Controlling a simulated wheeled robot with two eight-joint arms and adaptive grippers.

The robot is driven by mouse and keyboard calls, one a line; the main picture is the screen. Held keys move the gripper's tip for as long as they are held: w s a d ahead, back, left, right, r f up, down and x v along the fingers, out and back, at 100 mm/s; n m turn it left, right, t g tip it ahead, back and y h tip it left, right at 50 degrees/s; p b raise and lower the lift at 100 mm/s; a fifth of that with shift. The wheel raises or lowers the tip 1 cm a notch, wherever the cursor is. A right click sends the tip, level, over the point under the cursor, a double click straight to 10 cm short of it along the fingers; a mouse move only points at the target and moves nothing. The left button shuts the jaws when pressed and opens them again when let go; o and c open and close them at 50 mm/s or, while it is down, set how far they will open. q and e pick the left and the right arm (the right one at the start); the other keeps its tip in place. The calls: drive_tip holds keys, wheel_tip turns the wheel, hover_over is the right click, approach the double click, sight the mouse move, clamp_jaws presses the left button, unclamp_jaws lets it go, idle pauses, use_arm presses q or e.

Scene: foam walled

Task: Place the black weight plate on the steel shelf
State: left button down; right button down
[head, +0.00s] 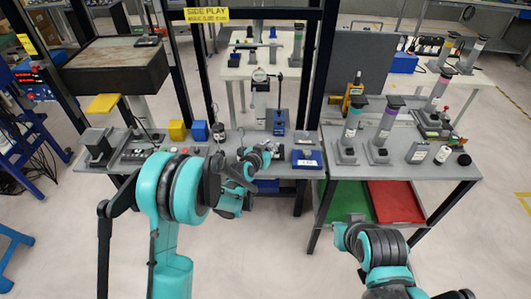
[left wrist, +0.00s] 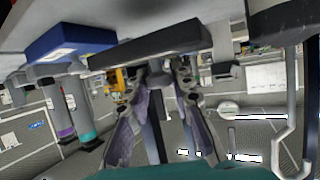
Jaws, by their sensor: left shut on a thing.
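My left gripper (head: 262,151) reaches over the front of the grey bench at centre. In the left wrist view, which is upside down, its fingers (left wrist: 160,78) close on a small grey part at a dark, flat slab. This slab looks like the black weight plate (left wrist: 150,46), seen edge-on. In the head view it shows as a dark piece (head: 278,152) beside the fingertips. I cannot tell whether it touches the bench. No separate steel shelf stands out; the grey bench top (head: 225,165) may be it.
A blue box (head: 307,160) sits just right of the gripper; the left wrist view also shows it (left wrist: 72,40). Yellow (head: 177,130) and blue blocks (head: 200,130) stand to the left. A dark upright post (head: 318,75) stands behind. The right table (head: 400,165) holds several cylinders.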

use_arm(q)
drive_tip(key=shift+w+d+f, duration=0.15)
drive_tip(key=shift+w+f, duration=0.15)
drive_tip(key=shift+w, duration=0.3)
drive_tip(key=shift+f+b, duration=1)
drive_tip(key=shift+f, duration=0.95)
drive_tip(key=shift+f, duration=0.15)
drive_tip(key=c, duration=1.4)
unclamp_jaws()
drive_tip(key=shift+c, duration=0.2)
drive_tip(key=shift+o, duration=0.5)
drive_tip(key=shift+s, duration=0.1)
